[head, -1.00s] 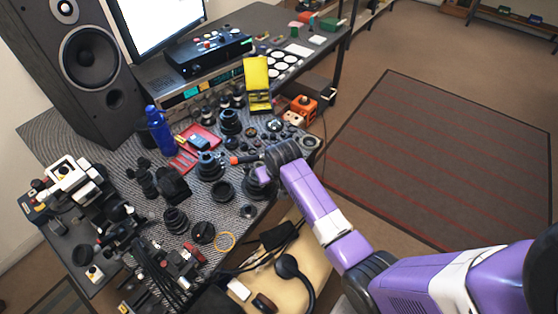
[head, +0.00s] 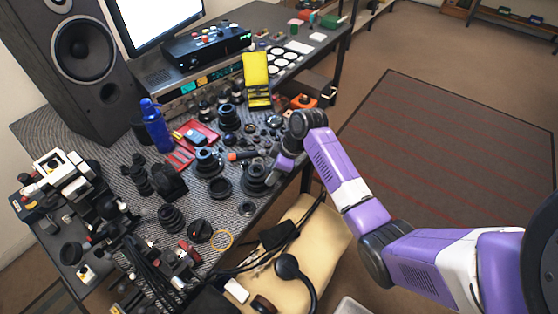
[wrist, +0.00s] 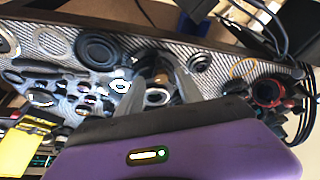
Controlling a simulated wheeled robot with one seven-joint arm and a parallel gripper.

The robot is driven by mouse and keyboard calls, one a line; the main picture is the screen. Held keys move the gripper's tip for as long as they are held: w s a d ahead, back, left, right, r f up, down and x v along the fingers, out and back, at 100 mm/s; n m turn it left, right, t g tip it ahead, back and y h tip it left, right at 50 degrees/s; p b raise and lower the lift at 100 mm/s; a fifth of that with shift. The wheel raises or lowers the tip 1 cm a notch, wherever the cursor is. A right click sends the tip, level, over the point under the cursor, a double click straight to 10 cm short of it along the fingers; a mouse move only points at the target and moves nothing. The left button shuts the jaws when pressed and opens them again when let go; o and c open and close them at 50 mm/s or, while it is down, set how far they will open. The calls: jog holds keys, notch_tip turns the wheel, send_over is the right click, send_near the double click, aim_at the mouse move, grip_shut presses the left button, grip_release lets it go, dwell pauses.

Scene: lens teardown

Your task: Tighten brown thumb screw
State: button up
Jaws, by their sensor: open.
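My gripper (head: 274,178) is at the front right edge of the grey patterned work table, beside a stack of dark lens rings (head: 253,181). In the wrist view my gripper (wrist: 158,92) has its two grey fingers apart. A dark round part with a pale brownish ring (wrist: 156,97) shows in the gap between them; I cannot tell whether the fingers touch it.
Lens parts crowd the table. An orange-tipped tool (head: 236,156), a red tray (head: 181,157), a blue bottle (head: 156,128) and a yellow holder (head: 256,75) stand nearby. A black lamp (head: 288,267) is below the front edge.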

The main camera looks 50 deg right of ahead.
jog(key=w+v, duration=0.1)
jog(key=v, duration=0.6)
jog(key=shift+w+d+r+m+t+b, duration=0.2)
jog(key=shift+d+m+t+b, duration=0.1)
jog(key=shift+m+t, duration=0.1)
